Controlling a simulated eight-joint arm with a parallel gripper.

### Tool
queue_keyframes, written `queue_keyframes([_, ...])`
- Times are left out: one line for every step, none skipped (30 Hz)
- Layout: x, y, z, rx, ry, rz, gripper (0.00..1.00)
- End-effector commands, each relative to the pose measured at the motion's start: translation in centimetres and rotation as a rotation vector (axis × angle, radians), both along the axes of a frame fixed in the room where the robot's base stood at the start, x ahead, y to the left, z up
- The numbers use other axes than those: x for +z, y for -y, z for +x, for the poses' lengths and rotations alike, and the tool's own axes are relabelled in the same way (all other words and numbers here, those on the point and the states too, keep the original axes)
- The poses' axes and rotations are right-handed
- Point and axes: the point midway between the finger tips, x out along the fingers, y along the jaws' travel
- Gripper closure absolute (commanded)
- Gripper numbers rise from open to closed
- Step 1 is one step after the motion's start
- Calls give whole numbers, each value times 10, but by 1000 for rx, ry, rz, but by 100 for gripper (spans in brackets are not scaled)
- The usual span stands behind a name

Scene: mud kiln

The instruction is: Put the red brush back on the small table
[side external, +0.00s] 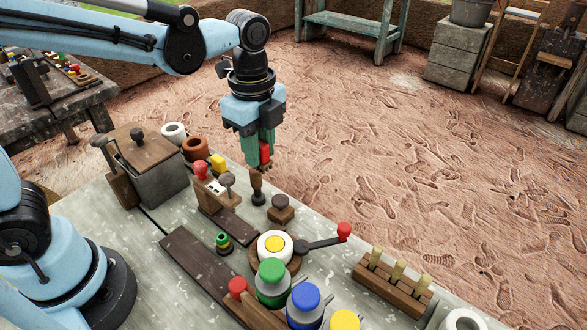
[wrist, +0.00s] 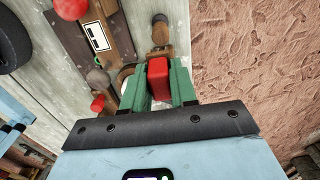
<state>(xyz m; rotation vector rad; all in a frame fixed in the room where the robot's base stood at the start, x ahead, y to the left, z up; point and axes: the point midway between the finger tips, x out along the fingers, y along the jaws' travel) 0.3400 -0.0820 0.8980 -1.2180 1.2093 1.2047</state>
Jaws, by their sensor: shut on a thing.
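My gripper (side external: 261,160) points down above the far edge of the pale worktop, its green fingers shut on a red block-like piece (side external: 265,152). In the wrist view the same red piece (wrist: 158,78) sits between the fingers of my gripper (wrist: 160,82). It appears to be the red brush; bristles cannot be made out clearly. It is held above the worktop, close to a wooden-handled tool (side external: 257,188) standing below. Which table is the small one is unclear: a dark table (side external: 75,103) stands at the left and a teal one (side external: 345,22) at the back.
The worktop (side external: 180,222) is crowded. A wooden box (side external: 160,180), a yellow-centred white roll (side external: 274,245), a green-lidded jar (side external: 272,280) and a slotted wooden block (side external: 393,287) stand on it. Open earth floor (side external: 430,170) lies beyond.

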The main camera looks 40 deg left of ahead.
Motion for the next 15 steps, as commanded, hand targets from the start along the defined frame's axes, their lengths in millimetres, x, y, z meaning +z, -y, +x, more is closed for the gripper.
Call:
queue_keyframes([-2, -19, 3, 11, 1, -1, 100])
queue_keyframes([-3, -28, 4, 10, 1, -1, 100])
queue_keyframes([-5, -39, 5, 9, 2, -1, 100])
queue_keyframes([-6, -46, 5, 8, 3, -1, 100])
queue_keyframes([-7, -53, 5, 7, 3, -2, 100])
queue_keyframes([-7, -61, 6, 6, 4, -2, 100])
queue_keyframes([-8, -66, 6, 4, 4, -2, 100])
queue_keyframes([-9, -70, 5, 4, 4, -2, 100])
queue_keyframes([-9, -75, 5, 2, 4, -2, 100])
queue_keyframes([-10, -78, 5, 2, 5, -2, 100])
queue_keyframes([-11, -80, 5, 0, 5, -2, 100])
queue_keyframes([-13, -82, 5, -1, 5, -2, 100])
queue_keyframes([-15, -83, 5, -2, 5, -2, 100])
queue_keyframes([-18, -83, 5, -2, 5, -2, 100])
queue_keyframes([-24, -83, 5, -3, 5, -2, 100])
